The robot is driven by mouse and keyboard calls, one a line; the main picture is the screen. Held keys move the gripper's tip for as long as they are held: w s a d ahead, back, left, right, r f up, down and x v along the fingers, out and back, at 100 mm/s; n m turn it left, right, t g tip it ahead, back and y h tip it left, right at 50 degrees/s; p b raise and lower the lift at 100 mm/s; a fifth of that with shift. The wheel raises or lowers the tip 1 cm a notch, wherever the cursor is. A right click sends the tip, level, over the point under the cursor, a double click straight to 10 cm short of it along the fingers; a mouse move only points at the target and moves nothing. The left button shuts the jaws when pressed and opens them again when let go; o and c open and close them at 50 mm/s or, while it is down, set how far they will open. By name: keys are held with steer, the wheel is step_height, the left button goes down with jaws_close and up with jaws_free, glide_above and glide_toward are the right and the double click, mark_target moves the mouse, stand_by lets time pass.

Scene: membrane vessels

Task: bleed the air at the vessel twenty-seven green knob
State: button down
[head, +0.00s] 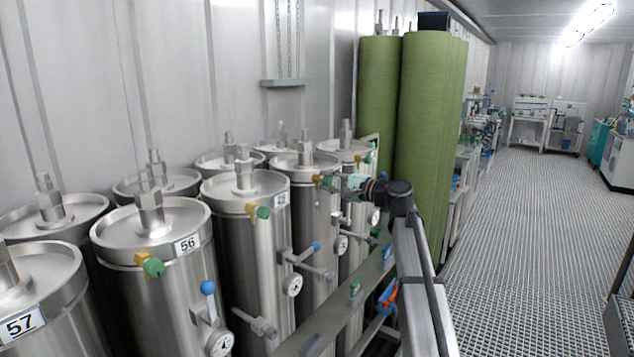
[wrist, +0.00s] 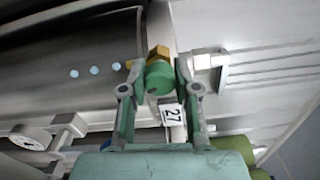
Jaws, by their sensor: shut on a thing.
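The green knob (wrist: 159,78) sits on a brass fitting (wrist: 158,53) in the wrist view, beside a white label reading 27 (wrist: 173,114). My gripper (wrist: 160,72) has one finger on each side of the knob and is shut on it. In the head view my gripper (head: 342,181) reaches left to a steel vessel (head: 311,215) in the middle of the row. The knob's green and brass show there at the fingertips, small and partly covered. The 27 label cannot be read in the head view.
Steel vessels 56 (head: 165,275) and 57 (head: 45,290) stand nearer, with their own green knobs and gauges. Blue-tipped valve handles stick out below. Tall green cylinders (head: 424,130) stand behind my arm. The grated floor (head: 530,240) to the right is clear.

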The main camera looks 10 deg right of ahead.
steer(key=shift+r+m+p, duration=0.1)
steer(key=shift+m+p, duration=0.4)
steer(key=shift+m, duration=0.1)
steer(key=shift+r+m+p, duration=0.2)
steer(key=shift+m+p, duration=0.2)
steer(key=shift+p, duration=0.4)
steer(key=m+p, duration=0.2)
steer(key=p, duration=0.1)
steer(key=shift+f+m+p, duration=0.25)
steer(key=shift+m+p, duration=0.45)
steer(key=shift+m, duration=0.1)
steer(key=c, duration=0.8)
jaws_free()
